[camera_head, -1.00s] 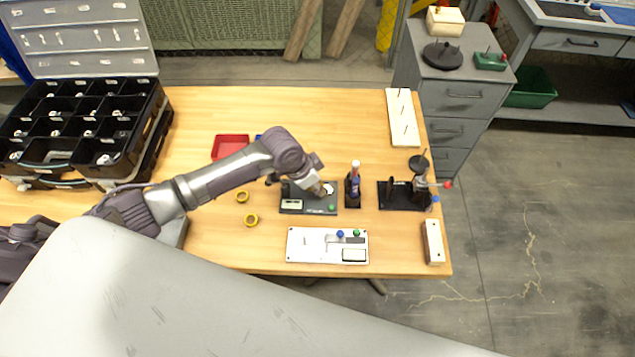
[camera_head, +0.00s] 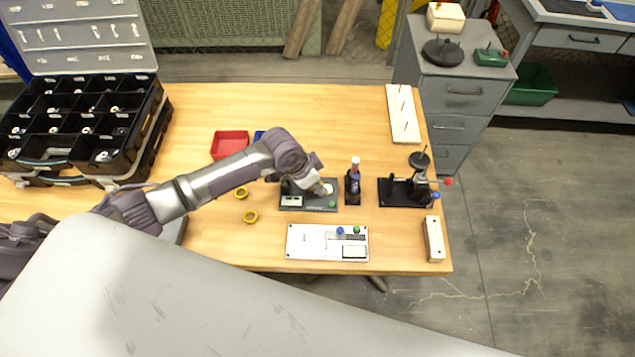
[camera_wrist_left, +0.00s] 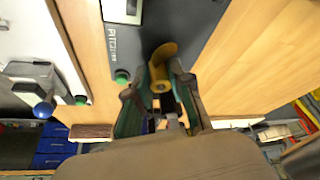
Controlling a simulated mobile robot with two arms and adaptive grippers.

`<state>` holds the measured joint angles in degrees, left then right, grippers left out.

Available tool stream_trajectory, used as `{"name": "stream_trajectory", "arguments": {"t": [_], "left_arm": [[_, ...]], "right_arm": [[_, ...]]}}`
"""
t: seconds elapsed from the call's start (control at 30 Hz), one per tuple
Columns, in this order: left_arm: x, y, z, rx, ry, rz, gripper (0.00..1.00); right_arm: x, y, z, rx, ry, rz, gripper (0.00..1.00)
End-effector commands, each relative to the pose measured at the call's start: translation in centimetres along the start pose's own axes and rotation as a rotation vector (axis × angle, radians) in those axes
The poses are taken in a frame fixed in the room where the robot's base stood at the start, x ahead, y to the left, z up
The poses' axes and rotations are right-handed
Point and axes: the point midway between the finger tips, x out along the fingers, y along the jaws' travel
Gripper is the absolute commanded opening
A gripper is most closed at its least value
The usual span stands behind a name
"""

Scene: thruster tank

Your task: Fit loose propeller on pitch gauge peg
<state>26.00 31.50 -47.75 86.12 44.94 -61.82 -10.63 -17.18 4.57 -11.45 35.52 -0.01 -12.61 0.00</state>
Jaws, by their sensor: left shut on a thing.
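The pitch gauge is a dark flat board (camera_head: 313,207) on the wooden bench, with a small pale display (camera_head: 291,201) at its left and a green button (camera_head: 332,205) at its front right. The board also shows in the left wrist view (camera_wrist_left: 150,25), with its printed lettering. My left gripper (camera_head: 325,190) is over the right part of the board. In the left wrist view, its fingers (camera_wrist_left: 160,92) are shut on a gold-coloured propeller (camera_wrist_left: 161,62). The propeller is close to the board; whether it touches is unclear. The peg is hidden by the propeller and fingers. My right gripper is not in view.
A black holder with a bottle (camera_head: 354,184) stands just right of the gauge. A white panel (camera_head: 300,250) lies in front. A black stand (camera_head: 393,194) is farther right. The back middle is clear.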

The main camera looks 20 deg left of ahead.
Motion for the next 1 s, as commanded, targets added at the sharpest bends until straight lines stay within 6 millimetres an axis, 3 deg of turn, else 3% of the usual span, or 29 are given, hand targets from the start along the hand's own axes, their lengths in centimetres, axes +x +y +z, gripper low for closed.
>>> {"name": "stream_trajectory", "arguments": {"t": [0.67, 0.7, 0.8, 0.87, 1.0], "left_arm": [[0.76, -0.02, 0.36, -0.001, -0.001, 0.000, 0.00], [0.74, -0.02, 0.36, -0.001, -0.001, 0.000, 0.27], [0.75, -0.01, 0.39, -0.001, -0.002, 0.000, 0.44], [0.75, 0.00, 0.40, -0.001, -0.002, 0.000, 0.50], [0.77, 0.01, 0.43, -0.001, -0.003, 0.001, 0.50]], "right_arm": [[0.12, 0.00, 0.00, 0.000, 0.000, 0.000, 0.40], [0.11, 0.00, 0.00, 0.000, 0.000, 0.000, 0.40], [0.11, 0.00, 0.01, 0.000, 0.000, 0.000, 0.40], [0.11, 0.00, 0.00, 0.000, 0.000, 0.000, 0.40], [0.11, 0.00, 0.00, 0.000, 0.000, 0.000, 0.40]]}}
